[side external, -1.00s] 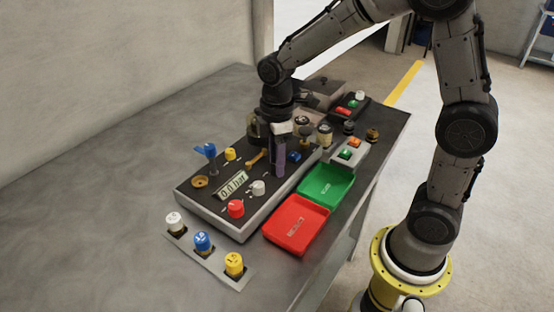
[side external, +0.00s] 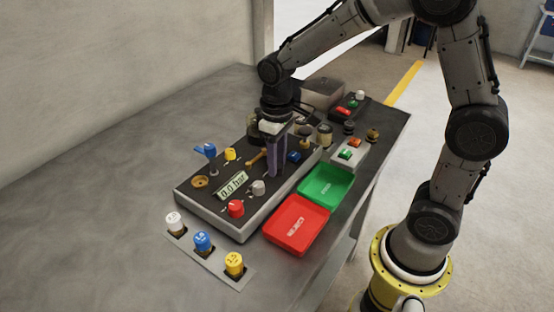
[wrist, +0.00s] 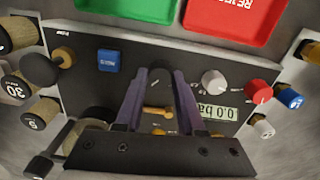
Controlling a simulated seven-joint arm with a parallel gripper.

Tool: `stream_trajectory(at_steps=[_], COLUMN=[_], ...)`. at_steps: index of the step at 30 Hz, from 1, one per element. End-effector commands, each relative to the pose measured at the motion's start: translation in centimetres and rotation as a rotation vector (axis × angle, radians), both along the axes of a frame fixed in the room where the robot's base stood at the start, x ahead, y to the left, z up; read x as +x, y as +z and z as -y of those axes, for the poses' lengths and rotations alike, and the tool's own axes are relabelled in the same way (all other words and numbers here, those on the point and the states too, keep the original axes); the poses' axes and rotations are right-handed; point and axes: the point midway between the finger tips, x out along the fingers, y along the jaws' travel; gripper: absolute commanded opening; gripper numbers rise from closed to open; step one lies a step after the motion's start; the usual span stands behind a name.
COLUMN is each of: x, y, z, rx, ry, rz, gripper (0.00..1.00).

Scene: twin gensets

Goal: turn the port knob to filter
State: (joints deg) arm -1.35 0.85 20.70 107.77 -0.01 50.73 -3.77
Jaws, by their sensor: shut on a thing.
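My gripper (side external: 276,174) points down at the dark control panel (side external: 215,204), its purple fingers on either side of a small dark knob (wrist: 161,78). The fingers are shut on this knob, mostly hidden between them; its label and pointer cannot be read. In the wrist view the gripper (wrist: 163,74) reaches the panel between the blue button (wrist: 108,61) and the white knob (wrist: 214,82). A tan lever (side external: 257,159) lies close beside the fingers. The display (side external: 233,186) reads about 0.0 bar.
A red knob (side external: 235,208), a yellow knob (side external: 230,154) and a blue-handled valve (side external: 206,150) stand on the panel. Green (side external: 347,190) and red (side external: 272,238) trays lie along its right side. Several gauges and knobs crowd behind; the left tabletop is clear.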

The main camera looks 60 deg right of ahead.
Motion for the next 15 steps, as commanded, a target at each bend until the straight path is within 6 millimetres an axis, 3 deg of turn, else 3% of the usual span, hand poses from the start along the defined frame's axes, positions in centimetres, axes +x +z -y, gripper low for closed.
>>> stream_trajectory(at_steps=[15], x=[0.05], y=[0.2], z=[0.01], rx=[0.0], ry=[-0.107], rz=[0.003], gripper=[0.0])
